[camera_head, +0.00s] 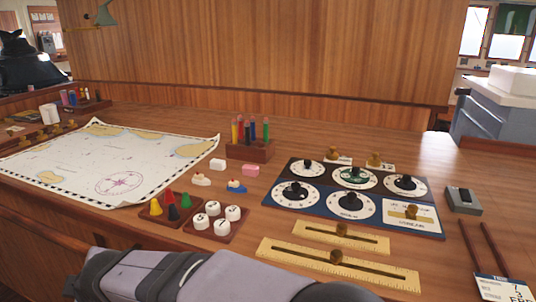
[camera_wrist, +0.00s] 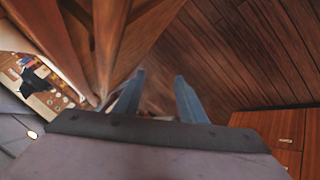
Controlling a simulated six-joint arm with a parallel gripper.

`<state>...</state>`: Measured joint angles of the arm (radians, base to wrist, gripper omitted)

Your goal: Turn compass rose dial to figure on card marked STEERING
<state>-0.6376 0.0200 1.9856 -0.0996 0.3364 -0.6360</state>
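A dark blue dial board (camera_head: 430,229) lies on the wooden desk at right of centre, with several round white dials with black knobs. The dial in the middle of its back row (camera_head: 353,177) has a dark green patterned face and looks like the compass rose; its setting is too small to read. A white card with printed figures (camera_head: 505,289) lies at the lower right corner, partly cut off; I cannot make out the word STEERING on it. My gripper (camera_wrist: 160,98) shows in the wrist view with its two blue fingers apart and nothing between them, away from the dials.
Two yellow slider rulers (camera_head: 340,264) lie in front of the board. A grey switch box (camera_head: 463,200) stands to its right. A pen rack (camera_head: 249,150), cone tray (camera_head: 169,210) and chart (camera_head: 115,165) lie leftward. My arm crosses the front.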

